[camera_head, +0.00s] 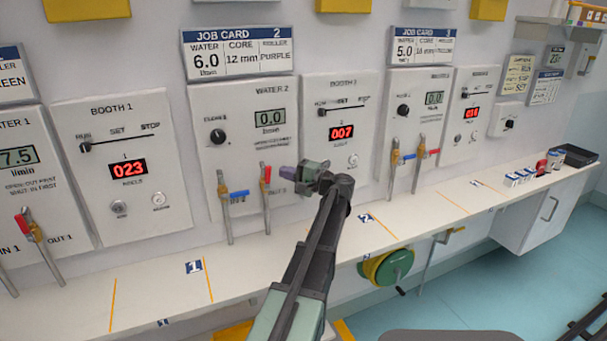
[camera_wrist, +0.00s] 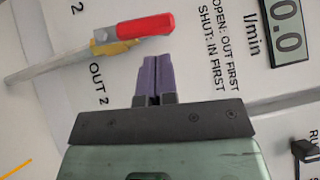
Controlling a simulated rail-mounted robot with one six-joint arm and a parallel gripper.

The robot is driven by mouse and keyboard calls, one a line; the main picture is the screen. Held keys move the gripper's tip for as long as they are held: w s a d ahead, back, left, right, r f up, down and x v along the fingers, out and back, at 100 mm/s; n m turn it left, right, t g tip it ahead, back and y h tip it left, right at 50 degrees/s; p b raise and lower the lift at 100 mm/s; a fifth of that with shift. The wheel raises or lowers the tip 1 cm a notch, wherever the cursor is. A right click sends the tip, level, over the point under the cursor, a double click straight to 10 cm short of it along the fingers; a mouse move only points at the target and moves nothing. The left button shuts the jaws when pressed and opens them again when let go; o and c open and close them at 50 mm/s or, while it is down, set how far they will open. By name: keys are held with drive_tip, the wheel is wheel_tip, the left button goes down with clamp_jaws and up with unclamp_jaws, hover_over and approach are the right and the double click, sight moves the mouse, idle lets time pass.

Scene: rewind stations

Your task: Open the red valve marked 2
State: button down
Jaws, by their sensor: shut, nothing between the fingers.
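The red valve handle (camera_head: 266,174) is on the right-hand pipe of the WATER 2 panel (camera_head: 203,110). In the head view it points upward, about in line with its pipe. In the wrist view the red handle (camera_wrist: 135,28) sits on a yellow valve body (camera_wrist: 108,48) beside the label OUT 2 (camera_wrist: 98,82). My gripper (camera_head: 288,173) is just right of the handle. In the wrist view its purple fingers (camera_wrist: 155,75) are together and empty, apart from the handle and just below it. The blue handle (camera_head: 238,194) on the left-hand pipe lies crosswise.
The WATER 2 display (camera_head: 270,117) reads 0.0. BOOTH 2 (camera_head: 340,95), showing 007, is right of my gripper, partly behind my arm. The white shelf (camera_head: 240,265) below has free room. A green reel (camera_head: 388,267) hangs under its front edge.

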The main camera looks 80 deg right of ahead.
sight(268, 179)
drive_tip(key=shift+w+a+r, duration=0.15)
drive_tip(key=shift+w+a, duration=0.35)
drive_tip(key=shift+w, duration=0.3)
drive_tip(key=shift+w+a+r+n+g+p, duration=0.25)
drive_tip(key=shift+w+a+n+g+p, duration=0.1)
drive_tip(key=shift+w+p, duration=0.3)
drive_tip(key=shift+s, duration=0.1)
